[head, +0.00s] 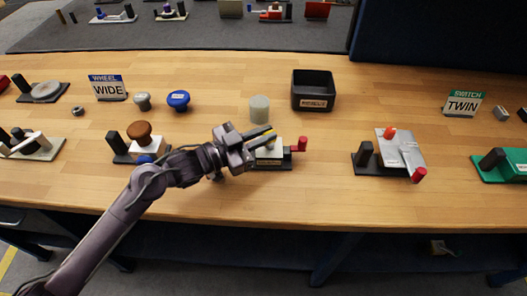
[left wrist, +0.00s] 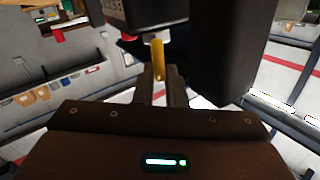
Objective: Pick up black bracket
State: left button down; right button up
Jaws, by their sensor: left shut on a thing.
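My left gripper (head: 270,139) reaches in from the left over a fixture near the table's front. It is shut on a thin yellow piece (left wrist: 158,58), which shows between the fingers in the left wrist view. The fixture has a pale block (head: 268,156), a dark base (head: 272,167) and a red-knobbed lever (head: 302,144) at its right. The gripper and wrist cover its left part. I cannot tell which part is the black bracket. In the left wrist view a dark labelled part (left wrist: 115,12) is above the fingers. My right gripper is not in view.
A black open box (head: 314,76) and a pale cylinder (head: 259,109) stand behind the gripper. A brown-knobbed fixture (head: 139,132) is to the left. A silver fixture with red knobs (head: 399,148) is to the right. Bare wood (head: 330,190) lies in front.

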pick_arm(q)
jog(key=shift+r, duration=0.1)
notch_tip(320, 180, up, 8)
jog(key=shift+r, duration=0.25)
jog(key=shift+n, duration=0.9)
notch_tip(320, 180, down, 5)
jog(key=shift+f, duration=1.35)
jog(key=shift+f, duration=0.5)
jog(key=shift+f, duration=0.15)
jog(key=shift+r, duration=0.4)
dwell(1.1)
